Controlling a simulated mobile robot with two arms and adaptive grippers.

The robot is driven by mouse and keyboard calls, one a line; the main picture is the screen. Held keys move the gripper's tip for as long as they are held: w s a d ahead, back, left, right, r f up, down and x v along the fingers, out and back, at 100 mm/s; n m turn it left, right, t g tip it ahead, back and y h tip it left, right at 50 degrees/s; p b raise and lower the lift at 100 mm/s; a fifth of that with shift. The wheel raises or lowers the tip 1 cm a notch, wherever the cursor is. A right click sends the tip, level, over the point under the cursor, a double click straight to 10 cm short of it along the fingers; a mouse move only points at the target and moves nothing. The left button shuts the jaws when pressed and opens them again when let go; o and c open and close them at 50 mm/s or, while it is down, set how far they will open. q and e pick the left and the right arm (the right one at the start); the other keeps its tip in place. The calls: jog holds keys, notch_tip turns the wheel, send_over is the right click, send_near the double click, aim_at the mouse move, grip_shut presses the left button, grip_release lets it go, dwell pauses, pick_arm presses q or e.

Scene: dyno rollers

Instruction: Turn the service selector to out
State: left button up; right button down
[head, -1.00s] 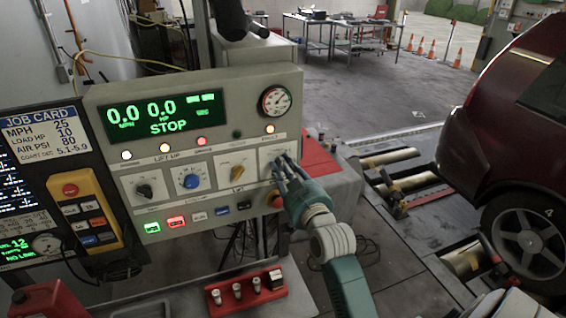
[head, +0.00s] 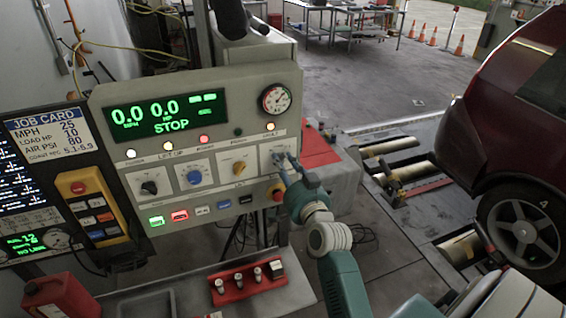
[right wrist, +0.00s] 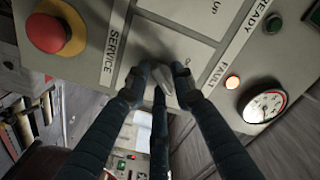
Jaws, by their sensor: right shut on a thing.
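The service selector (right wrist: 169,97) is the rightmost knob on the grey console (head: 220,85), and its pale body shows only in part between my fingers in the right wrist view. My right gripper (head: 282,164) is closed around it, with the three dark fingers (right wrist: 160,78) against the panel beside the SERVICE label (right wrist: 111,57). The fingers hide most of the knob, so I cannot tell which way it points. My left gripper is in neither view.
A red emergency button (right wrist: 46,33) is close to my fingers. A lit row of buttons runs below. A red car (head: 525,120) stands at right.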

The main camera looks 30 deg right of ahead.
jog(key=shift+d, duration=0.15)
jog(key=c, duration=1.8)
grip_release()
jog(key=shift+f, duration=0.1)
jog(key=shift+o, duration=0.7)
jog(key=shift+s+d, duration=0.1)
jog(key=shift+d, duration=0.05)
jog(key=v, duration=1.2)
